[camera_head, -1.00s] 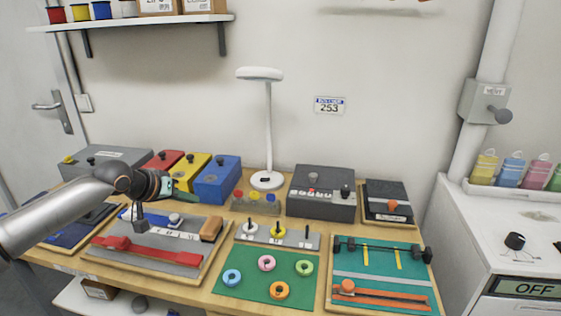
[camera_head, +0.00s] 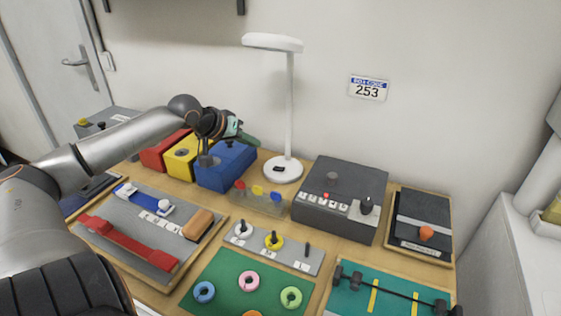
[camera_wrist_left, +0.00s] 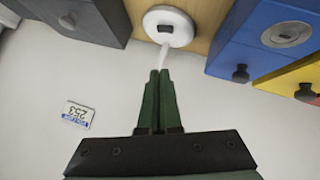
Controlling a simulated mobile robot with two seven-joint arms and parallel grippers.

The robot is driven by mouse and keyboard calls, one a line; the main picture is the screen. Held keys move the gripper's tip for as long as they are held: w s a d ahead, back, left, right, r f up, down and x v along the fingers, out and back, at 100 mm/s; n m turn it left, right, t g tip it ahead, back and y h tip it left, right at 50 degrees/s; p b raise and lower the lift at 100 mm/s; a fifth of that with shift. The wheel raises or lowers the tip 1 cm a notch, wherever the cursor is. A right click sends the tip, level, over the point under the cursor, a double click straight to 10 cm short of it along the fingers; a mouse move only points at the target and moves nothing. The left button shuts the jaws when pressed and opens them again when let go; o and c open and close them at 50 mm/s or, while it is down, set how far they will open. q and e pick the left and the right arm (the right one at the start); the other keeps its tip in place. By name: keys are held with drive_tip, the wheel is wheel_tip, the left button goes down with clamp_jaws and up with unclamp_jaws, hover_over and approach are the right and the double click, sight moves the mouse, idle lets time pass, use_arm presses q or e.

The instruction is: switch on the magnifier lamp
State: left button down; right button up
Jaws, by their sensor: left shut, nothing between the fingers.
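The white magnifier lamp (camera_head: 290,110) stands upright at the back of the table, with a round base, a thin post and a flat head on top. A small black switch (camera_head: 280,168) sits on its base. In the left wrist view the base (camera_wrist_left: 181,27) and its dark switch (camera_wrist_left: 165,28) show at the top. My left gripper (camera_head: 254,143) is shut and empty, above the blue box and left of the lamp's post. In the left wrist view its green fingertips (camera_wrist_left: 159,75) point toward the base, apart from it in the picture. My right gripper is not in view.
Red, yellow and blue (camera_head: 226,165) boxes stand left of the lamp. A dark grey control box (camera_head: 340,195) stands to its right. Coloured knobs (camera_head: 258,192) sit in front of the base. Several work boards fill the table's front.

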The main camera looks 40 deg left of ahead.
use_arm(q)
drive_tip(key=shift+w+f, duration=0.1)
drive_tip(key=shift+w, duration=0.1)
hover_over(279, 168)
drive_tip(key=s, duration=0.2)
wheel_tip(279, 168, down, 6)
drive_tip(key=shift+a+f, duration=0.1)
drive_tip(key=shift+f, duration=0.1)
drive_tip(key=shift+d+f, duration=0.2)
drive_tip(key=shift+f, duration=0.45)
drive_tip(key=shift+d+f, duration=0.2)
drive_tip(key=shift+f, duration=0.4)
drive_tip(key=shift+d+f, duration=0.2)
drive_tip(key=shift+f, duration=0.45)
drive_tip(key=shift+p, duration=0.3)
